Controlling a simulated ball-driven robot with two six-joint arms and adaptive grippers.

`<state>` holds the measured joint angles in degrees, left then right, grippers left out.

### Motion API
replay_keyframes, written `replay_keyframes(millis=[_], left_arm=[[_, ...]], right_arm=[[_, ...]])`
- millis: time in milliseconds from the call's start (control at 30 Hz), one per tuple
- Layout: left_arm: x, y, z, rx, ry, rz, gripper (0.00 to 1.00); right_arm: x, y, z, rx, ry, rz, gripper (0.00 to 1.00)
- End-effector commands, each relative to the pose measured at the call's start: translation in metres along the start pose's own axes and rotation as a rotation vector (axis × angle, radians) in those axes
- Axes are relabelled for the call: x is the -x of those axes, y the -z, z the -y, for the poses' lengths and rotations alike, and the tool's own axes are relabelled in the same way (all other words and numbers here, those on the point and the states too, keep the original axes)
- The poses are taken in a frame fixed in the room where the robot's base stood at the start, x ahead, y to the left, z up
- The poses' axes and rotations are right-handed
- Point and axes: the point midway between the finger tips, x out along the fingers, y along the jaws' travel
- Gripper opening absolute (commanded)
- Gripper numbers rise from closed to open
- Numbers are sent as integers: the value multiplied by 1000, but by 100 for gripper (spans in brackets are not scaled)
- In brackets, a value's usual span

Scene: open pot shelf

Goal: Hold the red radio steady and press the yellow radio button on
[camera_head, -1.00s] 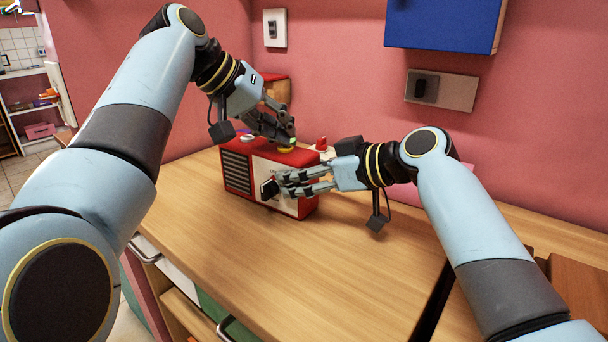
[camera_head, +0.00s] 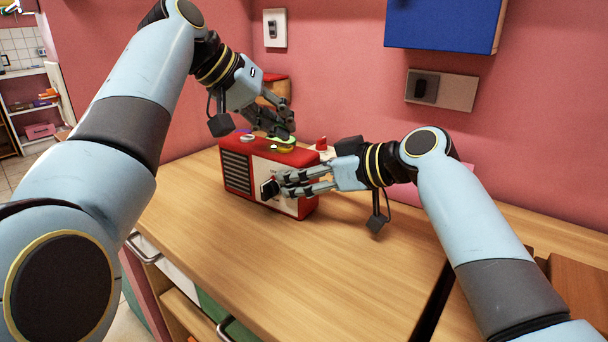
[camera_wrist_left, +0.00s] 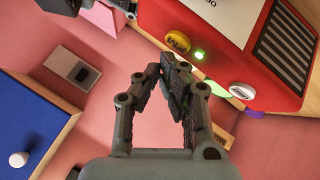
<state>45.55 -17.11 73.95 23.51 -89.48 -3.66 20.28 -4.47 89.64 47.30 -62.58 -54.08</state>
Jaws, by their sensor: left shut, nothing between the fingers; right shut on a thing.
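The red radio (camera_head: 305,207) stands upright on the wooden counter. It has a white front, a dark grille and a black front knob (camera_head: 267,189). On its top are the yellow button (camera_head: 281,149) and a white button (camera_head: 247,138). In the left wrist view the yellow button (camera_wrist_left: 177,41) sits beside a lit green light (camera_wrist_left: 199,54); the white button (camera_wrist_left: 243,91) is further along. My left gripper (camera_head: 286,136) is shut and empty, just above the radio's top. My right gripper (camera_head: 281,184) is shut on the radio's front knob; its fingers partly cover the front.
The wooden counter (camera_head: 250,250) is clear in front of the radio. A red-topped wooden item (camera_head: 277,83) stands behind, near the pink wall. A blue cabinet (camera_head: 440,22) and a wall socket plate (camera_head: 455,92) are on the wall. A small red item (camera_head: 321,143) is behind the radio.

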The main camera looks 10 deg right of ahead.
Motion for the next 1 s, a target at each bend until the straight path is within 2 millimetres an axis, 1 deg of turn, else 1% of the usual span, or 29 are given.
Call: replay_keyframes(millis=[200,700,1000], left_arm=[[3,3,-3,-1,0,-1,0],[39,28,-28,0,0,-1,0],[42,30,-31,0,0,0,0]], right_arm=[[0,-1,0,-2,1,2,4],[0,-1,0,-2,1,2,4],[0,-1,0,-2,2,2,4]])
